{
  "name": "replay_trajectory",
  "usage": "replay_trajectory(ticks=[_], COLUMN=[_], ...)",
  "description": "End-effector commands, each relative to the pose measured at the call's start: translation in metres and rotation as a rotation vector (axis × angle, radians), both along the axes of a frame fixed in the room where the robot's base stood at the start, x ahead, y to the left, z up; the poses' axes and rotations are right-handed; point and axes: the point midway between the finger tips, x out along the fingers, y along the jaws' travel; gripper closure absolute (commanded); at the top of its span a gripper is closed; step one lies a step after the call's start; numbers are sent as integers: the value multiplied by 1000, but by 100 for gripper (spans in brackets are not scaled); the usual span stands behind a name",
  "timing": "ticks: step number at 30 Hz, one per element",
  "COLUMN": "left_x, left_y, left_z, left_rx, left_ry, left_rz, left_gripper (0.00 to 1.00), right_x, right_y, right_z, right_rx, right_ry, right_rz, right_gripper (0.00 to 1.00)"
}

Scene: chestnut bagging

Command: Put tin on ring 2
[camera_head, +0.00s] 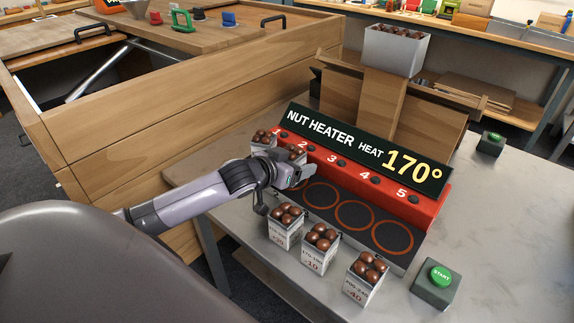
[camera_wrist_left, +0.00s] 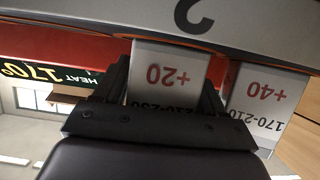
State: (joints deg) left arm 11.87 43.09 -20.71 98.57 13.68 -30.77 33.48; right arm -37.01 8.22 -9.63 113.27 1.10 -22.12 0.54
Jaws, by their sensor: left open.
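A grey tin (camera_wrist_left: 168,75) marked +20 stands at ring 2 of the nut heater (camera_head: 428,205). A printed 2 shows beside it in the left wrist view. My left gripper (camera_head: 297,172) is open, with its fingers on either side of this tin. In the head view the tin's chestnuts (camera_head: 296,151) show behind the gripper, which hides most of its body. A second tin marked +40 (camera_wrist_left: 265,97) stands beside it, at ring 1. My right gripper is not in view.
Three tins of chestnuts stand along the heater's front: a left one (camera_head: 285,236), one marked -10 (camera_head: 318,259) and one marked -40 (camera_head: 360,290). Rings 3 to 5 are bare. A green START button (camera_head: 440,275) is at the right. A hopper (camera_head: 395,52) stands behind.

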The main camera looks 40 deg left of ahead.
Motion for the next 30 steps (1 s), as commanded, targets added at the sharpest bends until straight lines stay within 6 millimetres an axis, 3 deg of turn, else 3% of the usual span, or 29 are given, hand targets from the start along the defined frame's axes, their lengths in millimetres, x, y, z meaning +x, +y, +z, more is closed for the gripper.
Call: replay_trajectory(ticks=[21,30], left_x=[-84,-107], left_y=[6,9], left_z=[36,45], left_rx=[1,0], left_ry=[2,0], left_rz=[-1,0], left_gripper=[30,30], right_x=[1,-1], right_y=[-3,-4], right_z=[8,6], right_rx=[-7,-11], right_ry=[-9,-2], right_rz=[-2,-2], right_gripper=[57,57])
